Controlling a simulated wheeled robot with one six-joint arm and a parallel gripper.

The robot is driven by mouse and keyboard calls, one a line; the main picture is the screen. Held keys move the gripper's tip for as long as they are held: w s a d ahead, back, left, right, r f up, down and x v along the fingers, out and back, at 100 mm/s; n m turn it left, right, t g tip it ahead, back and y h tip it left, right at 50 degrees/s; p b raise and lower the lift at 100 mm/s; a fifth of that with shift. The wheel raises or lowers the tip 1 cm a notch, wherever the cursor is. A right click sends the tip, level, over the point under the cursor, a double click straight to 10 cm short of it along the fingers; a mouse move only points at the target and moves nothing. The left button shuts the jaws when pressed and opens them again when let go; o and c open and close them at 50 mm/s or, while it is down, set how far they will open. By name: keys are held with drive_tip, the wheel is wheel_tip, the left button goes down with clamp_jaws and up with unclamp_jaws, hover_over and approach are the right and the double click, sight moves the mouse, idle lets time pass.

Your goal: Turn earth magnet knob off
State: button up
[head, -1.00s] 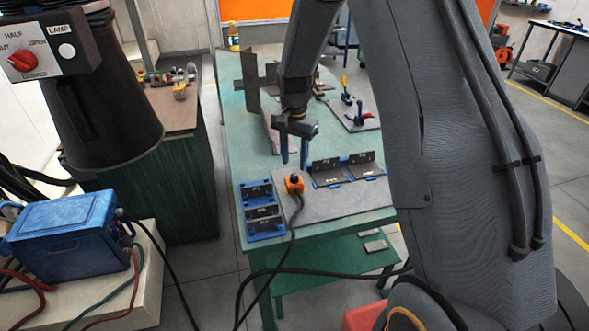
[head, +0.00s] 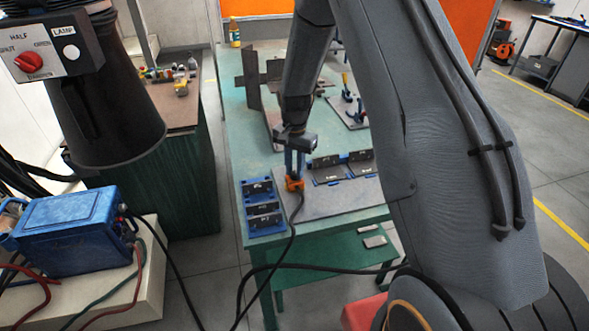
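The orange earth magnet (head: 295,185) sits on the grey plate at the front of the green table, with a black cable running from it over the table's front edge. My gripper (head: 294,175) points down at the magnet, its blue fingers reaching the magnet's top. The knob is hidden behind the fingers, and I cannot tell whether they touch it or how far apart they are.
Blue trays with dark plates stand left (head: 264,212) and behind right (head: 340,168) of the magnet, close to my gripper. Upright brown steel plates (head: 251,80) stand farther back on the green table (head: 235,125). A blue box (head: 70,232) stands at lower left.

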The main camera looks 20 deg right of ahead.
drive_tip(key=shift+n, duration=0.4)
clamp_jaws()
drive_tip(key=n+b, duration=0.1)
drive_tip(key=n, duration=0.3)
drive_tip(key=n+b, duration=0.1)
drive_tip(key=n, duration=0.3)
drive_tip(key=n+b, duration=0.1)
drive_tip(key=n, duration=0.8)
drive_tip(key=shift+b, duration=0.35)
drive_tip(key=o, duration=1)
unclamp_jaws()
